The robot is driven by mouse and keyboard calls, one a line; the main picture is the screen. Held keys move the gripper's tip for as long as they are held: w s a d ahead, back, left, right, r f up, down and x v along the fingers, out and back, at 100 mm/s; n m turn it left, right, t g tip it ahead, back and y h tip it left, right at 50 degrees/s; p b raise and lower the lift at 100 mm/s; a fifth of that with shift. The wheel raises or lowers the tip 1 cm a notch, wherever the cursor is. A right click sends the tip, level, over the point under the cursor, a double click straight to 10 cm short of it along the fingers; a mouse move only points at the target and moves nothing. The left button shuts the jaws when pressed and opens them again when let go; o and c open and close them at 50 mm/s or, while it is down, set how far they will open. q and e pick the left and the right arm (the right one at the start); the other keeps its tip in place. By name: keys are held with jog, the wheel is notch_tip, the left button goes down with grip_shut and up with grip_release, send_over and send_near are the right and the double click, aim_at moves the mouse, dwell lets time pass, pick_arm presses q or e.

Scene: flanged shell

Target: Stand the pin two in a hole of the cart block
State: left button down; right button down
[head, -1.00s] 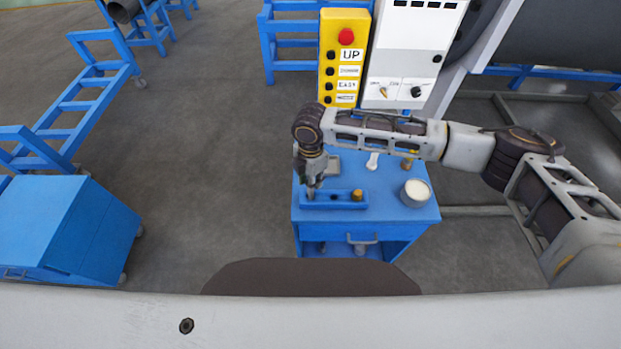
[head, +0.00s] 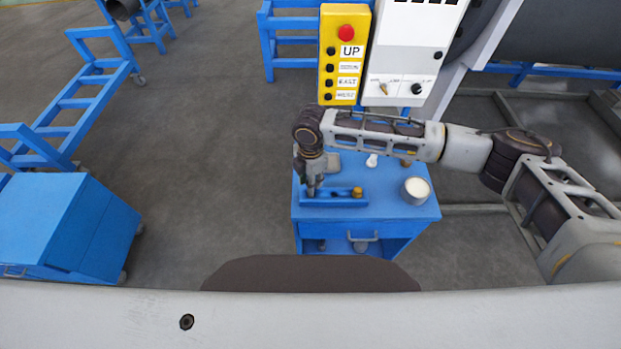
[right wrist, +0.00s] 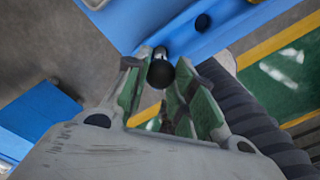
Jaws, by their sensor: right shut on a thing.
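The blue cart block (head: 336,201) lies on the blue cart, with a brass-coloured pin (head: 357,191) standing at its right end. My right gripper (head: 311,190) is over the left end of the block. In the right wrist view its green-padded fingers (right wrist: 161,88) are closed around a dark, round-ended pin, pin two (right wrist: 160,73). The block (right wrist: 225,27) is just beyond the pin there, with one dark open hole (right wrist: 202,22) visible. The pin's far end is hidden, so I cannot tell whether it is in a hole. My left gripper is out of view.
On the cart top (head: 385,208), a grey cup with white contents (head: 416,190) stands at the right. A yellow button panel (head: 343,55) stands behind.

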jog(key=c, duration=1.1)
grip_release()
jog(key=shift+r, duration=0.1)
jog(key=shift+r, duration=5.9)
jog(key=shift+f, duration=0.1)
